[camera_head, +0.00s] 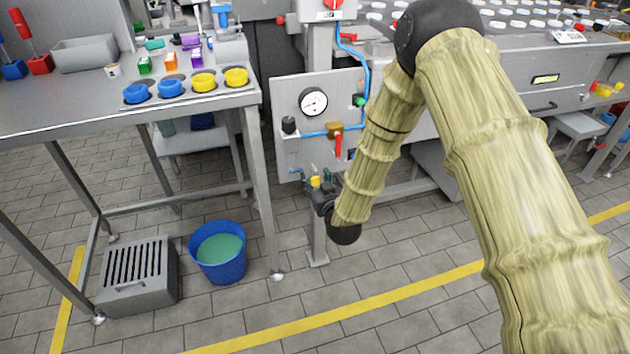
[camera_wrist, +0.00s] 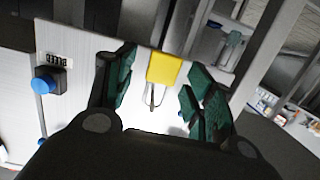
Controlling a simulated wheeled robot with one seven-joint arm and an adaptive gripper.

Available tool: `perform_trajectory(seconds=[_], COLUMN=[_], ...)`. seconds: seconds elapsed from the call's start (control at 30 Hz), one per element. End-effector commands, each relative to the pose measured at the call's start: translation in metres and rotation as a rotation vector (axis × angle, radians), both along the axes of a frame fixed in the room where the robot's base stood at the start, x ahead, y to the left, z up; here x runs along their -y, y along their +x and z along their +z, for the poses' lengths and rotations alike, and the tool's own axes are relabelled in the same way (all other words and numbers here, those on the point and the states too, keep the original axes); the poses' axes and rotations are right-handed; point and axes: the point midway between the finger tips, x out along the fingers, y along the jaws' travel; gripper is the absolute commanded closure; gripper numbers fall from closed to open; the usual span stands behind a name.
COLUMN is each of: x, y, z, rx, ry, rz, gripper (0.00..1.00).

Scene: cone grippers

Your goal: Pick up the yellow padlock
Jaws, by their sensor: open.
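The yellow padlock (camera_wrist: 164,69) shows in the wrist view, with its metal shackle toward my gripper and a pale panel (camera_wrist: 75,45) behind it. My gripper (camera_wrist: 158,92) is open, its green-padded fingers on either side of the padlock. A gap shows between the padlock and each finger; I cannot tell how deep it sits between them. In the head view my gripper (camera_head: 322,182) is low at the panel's lower edge, and the padlock (camera_head: 316,181) is a small yellow spot at its fingers, partly hidden.
In the head view, the panel carries a gauge (camera_head: 313,102) and a red-handled valve (camera_head: 338,146). A steel table (camera_head: 60,112) stands left, with a blue bucket (camera_head: 217,262) on the floor.

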Motion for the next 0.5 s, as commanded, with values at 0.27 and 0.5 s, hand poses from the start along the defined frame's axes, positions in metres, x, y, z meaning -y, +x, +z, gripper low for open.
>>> perform_trajectory(seconds=[0.27,0.5], x=[0.0001,0.0002], y=[-0.0003,-0.0002], z=[0.0000,0.0002], rx=[0.000,0.001], ry=[0.000,0.000], rz=[0.000,0.000], gripper=[0.85,0.96])
